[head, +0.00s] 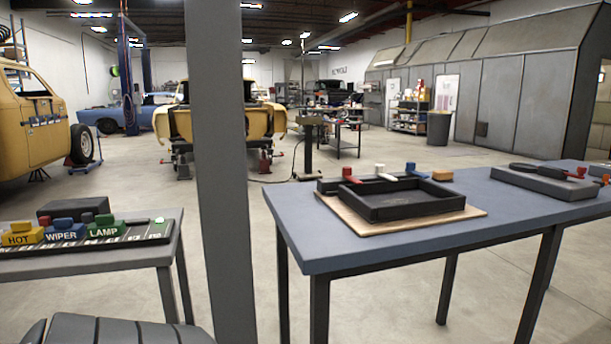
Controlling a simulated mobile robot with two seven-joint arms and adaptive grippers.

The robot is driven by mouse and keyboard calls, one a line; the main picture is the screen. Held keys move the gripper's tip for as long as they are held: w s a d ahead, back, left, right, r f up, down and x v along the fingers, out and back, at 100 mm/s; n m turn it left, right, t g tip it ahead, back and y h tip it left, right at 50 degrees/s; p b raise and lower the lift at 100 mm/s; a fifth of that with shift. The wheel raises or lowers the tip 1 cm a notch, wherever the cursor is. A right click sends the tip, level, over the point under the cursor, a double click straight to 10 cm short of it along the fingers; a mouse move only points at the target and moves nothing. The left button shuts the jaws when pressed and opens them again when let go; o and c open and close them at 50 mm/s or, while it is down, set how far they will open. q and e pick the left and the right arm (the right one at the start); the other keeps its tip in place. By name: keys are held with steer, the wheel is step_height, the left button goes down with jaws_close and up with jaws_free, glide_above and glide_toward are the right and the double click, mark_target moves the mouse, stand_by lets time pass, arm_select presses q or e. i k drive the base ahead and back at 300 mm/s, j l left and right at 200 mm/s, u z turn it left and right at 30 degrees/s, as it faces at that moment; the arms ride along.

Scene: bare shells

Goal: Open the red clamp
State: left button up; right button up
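On the blue-grey table at the right, a black open frame (400,212) rests on a thin wooden board (345,215). Along its back edge stand three small clamps: a red clamp (347,173) at the left, a white one (380,169) in the middle and a blue one (411,168) at the right. The red clamp has an upright red tip, with a red piece lying low in front of it. It is too small to tell whether it is open or shut. Neither of my grippers can be made out in the head view.
An orange block (442,175) sits right of the blue clamp. A dark grey flat block (545,182) with a red-tipped tool lies at the table's right. A lower table (90,262) at the left holds labelled coloured blocks. A grey upright post stands between the tables.

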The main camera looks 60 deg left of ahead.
mark_target(346, 171)
steer(key=u, duration=1.65)
steer(key=l+u, duration=0.2)
steer(key=l, duration=0.65)
steer(key=i+l+u, duration=0.2)
steer(key=l, duration=0.65)
steer(key=k+l+u, duration=0.2)
steer(key=l, duration=0.6)
steer(key=l+u, duration=0.25)
steer(key=l, duration=0.6)
steer(key=k, duration=0.05)
